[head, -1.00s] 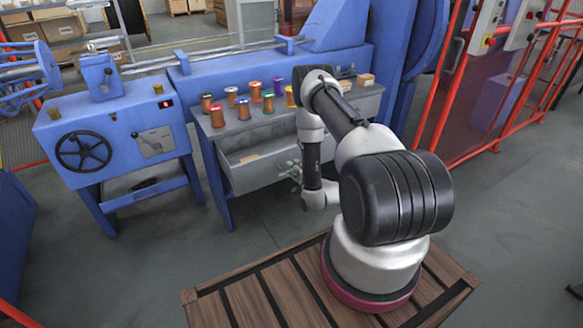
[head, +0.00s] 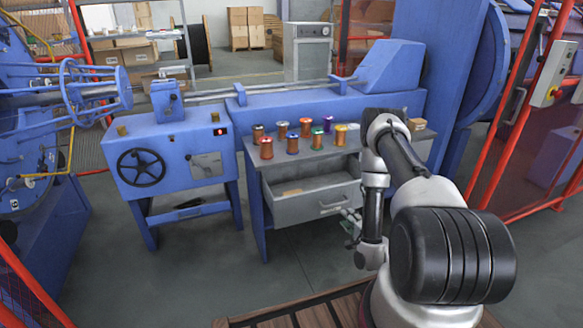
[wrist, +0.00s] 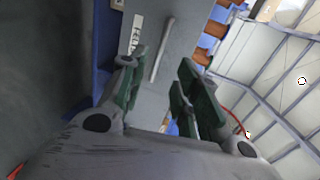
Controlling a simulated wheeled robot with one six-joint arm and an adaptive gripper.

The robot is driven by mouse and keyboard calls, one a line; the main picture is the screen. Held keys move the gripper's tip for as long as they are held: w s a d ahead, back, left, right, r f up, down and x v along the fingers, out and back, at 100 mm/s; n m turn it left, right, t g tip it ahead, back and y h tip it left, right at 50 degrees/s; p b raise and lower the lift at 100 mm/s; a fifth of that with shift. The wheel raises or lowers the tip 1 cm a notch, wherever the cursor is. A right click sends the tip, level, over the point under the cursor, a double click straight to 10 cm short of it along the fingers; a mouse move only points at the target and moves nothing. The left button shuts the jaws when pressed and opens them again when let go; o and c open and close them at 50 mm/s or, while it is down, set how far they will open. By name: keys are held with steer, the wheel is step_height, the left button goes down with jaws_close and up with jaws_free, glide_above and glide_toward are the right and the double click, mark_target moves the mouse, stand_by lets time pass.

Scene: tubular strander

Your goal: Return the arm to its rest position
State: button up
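My arm is folded at the right of the head view, with the forearm bent down in front of the bench. My gripper (head: 350,227) hangs low beside the front of the drawer and is partly hidden by my arm. In the wrist view my gripper (wrist: 160,82) shows its two green-padded fingers spread apart with nothing between them. A grey front with a bar handle (wrist: 162,50) lies beyond the fingers; I see no contact.
A blue bench (head: 250,165) holds several coloured wire spools (head: 292,144). Its grey drawer (head: 318,200) stands open. A blue machine with a handwheel (head: 141,167) is left, red fencing (head: 500,115) right. Grey floor (head: 185,275) in front is clear.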

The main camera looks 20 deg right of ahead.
steer(key=s+a+f+n+g, duration=0.2)
steer(key=s+f+n+g, duration=0.4)
steer(key=s+f+g, duration=0.55)
steer(key=s+d+r+n, duration=0.1)
steer(key=s+d+n, duration=0.1)
steer(key=s+n, duration=0.1)
steer(key=s+a+r+n+g, duration=0.1)
steer(key=s+r+n+g, duration=0.2)
steer(key=r, duration=1.2)
steer(key=s+r+n+g, duration=0.2)
steer(key=s+r+g, duration=0.15)
steer(key=r, duration=1.25)
steer(key=s+a+r+n+t, duration=0.1)
steer(key=s+a+r+t, duration=0.1)
steer(key=r, duration=0.7)
steer(key=s+a+r+n+t, duration=0.1)
steer(key=s+a+r+t, duration=0.1)
steer(key=r, duration=0.7)
steer(key=s+a+r+n+t, duration=0.1)
steer(key=s+a+r+t, duration=0.1)
steer(key=r, duration=0.8)
steer(key=s+a, duration=0.1)
steer(key=a, duration=0.1)
steer(key=shift+s+a+n+t+h, duration=0.3)
steer(key=shift+s+a+t, duration=0.05)
steer(key=shift+a+t, duration=0.05)
